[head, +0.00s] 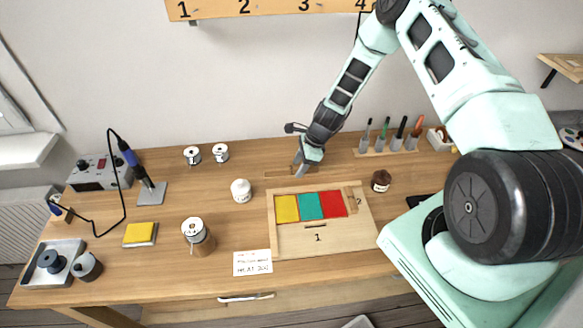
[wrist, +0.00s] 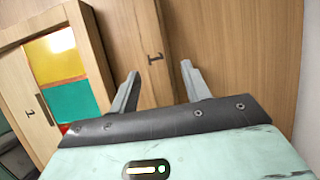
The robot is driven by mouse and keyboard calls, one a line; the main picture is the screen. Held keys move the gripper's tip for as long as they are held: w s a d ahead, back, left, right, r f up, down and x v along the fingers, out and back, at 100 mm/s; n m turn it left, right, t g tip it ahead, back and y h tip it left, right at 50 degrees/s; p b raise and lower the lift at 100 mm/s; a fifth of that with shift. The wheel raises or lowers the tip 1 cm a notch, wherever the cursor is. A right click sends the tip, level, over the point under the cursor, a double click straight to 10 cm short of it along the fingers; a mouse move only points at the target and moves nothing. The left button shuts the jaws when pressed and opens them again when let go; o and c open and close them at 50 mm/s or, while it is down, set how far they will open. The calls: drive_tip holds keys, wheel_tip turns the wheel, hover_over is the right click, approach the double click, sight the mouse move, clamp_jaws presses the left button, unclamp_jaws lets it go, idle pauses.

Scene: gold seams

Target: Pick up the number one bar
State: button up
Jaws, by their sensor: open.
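The number one bar is a narrow wooden bar marked "1" (wrist: 154,40); in the wrist view it runs down from the top edge to between my fingers. In the head view it lies on the bench (head: 277,174) just behind the wooden tray, partly hidden by my gripper. My gripper (head: 301,170) is open and points down over the bar. In the wrist view my gripper (wrist: 162,82) has one finger on each side of the bar, with gaps showing; I cannot tell how far above the bench the tips are.
The wooden tray (head: 290,240) with yellow, teal and red panels sits just in front, marked 1 and 2. A white jar (head: 241,190) stands left, a brown jar (head: 381,181) right. A tool rack (head: 388,147) stands behind right. A numbered wall shelf (head: 270,8) hangs above.

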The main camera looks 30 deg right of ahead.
drive_tip(key=shift+f+b, duration=0.3)
idle(0.5)
clamp_jaws()
